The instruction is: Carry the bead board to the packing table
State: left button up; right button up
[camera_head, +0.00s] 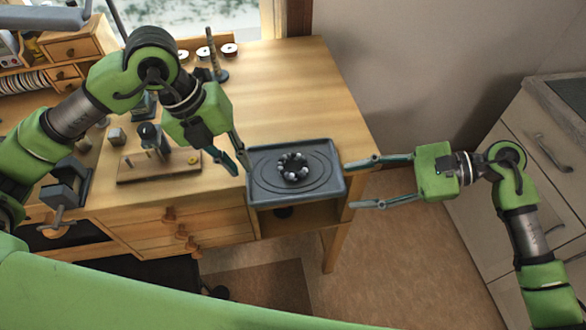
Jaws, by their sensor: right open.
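The bead board (263,192) is a dark grey rectangular tray with curved grooves. It lies at the front right of the wooden workbench and carries a ring of dark and pale beads (293,167). My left gripper (243,172) is at the board's left edge, pointing down, its two fingers apart. I cannot tell whether a fingertip touches the rim. My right gripper (349,187) is open and empty just right of the board, its fingers pointing left toward the board's right edge. I cannot identify the packing table in this view.
The wooden workbench (290,80) has clear room behind the board. Left of it stand a wooden block with small tools (160,165) and a vise (70,185). Small round dishes (229,49) are at the back. A drawer cabinet (530,130) stands at right, with open floor (400,250) before it.

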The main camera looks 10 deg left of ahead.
pick_arm(q)
jog(key=shift+x, duration=1.4)
pick_arm(e)
jog(key=shift+x, duration=1.4)
pick_arm(q)
grip_shut()
pick_arm(e)
jog(key=c, duration=1.2)
pick_arm(q)
jog(key=shift+s, duration=0.1)
pick_arm(e)
grip_shut()
jog(key=shift+d, duration=0.1)
